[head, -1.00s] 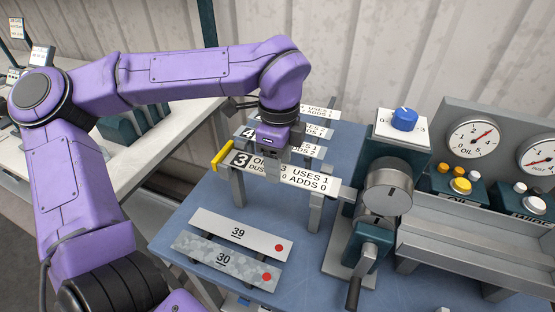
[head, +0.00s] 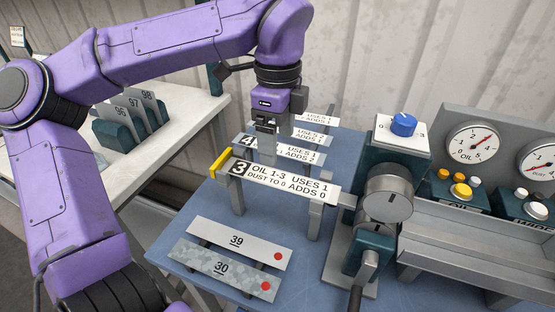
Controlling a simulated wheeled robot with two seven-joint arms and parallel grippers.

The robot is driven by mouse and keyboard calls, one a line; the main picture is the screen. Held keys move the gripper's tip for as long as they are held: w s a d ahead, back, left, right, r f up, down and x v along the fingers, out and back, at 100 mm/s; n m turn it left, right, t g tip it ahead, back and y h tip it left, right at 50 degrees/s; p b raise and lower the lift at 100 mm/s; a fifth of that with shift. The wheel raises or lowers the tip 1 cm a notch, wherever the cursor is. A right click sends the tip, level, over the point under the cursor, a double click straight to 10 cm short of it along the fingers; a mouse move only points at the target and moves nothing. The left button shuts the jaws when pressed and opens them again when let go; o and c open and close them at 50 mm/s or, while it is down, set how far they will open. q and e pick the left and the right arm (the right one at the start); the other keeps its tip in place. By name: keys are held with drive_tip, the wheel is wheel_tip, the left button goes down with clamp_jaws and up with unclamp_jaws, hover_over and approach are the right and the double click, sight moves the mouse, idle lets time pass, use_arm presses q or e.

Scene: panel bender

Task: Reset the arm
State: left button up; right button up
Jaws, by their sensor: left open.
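My left arm comes in from the left and arches over the blue table (head: 190,213). My left gripper (head: 264,150) points down above the row of labelled racks. It hangs just behind the front rack plate (head: 285,178), which reads 3, OIL 1-3, DUST TO 0, USES 1, ADDS 0. Its fingertips are partly hidden, and I see nothing held in it. My right gripper is not in view.
Plates 39 (head: 238,240) and 30 (head: 222,268) lie at the table front, each with a red dot. A machine with a blue knob (head: 403,125) and a crank stands right, beside the oil gauge (head: 472,142). Numbered plates (head: 131,111) stand on the white bench at left.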

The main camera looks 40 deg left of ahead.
use_arm(q)
drive_tip(key=shift+r, duration=1.4)
drive_tip(key=shift+r, duration=0.1)
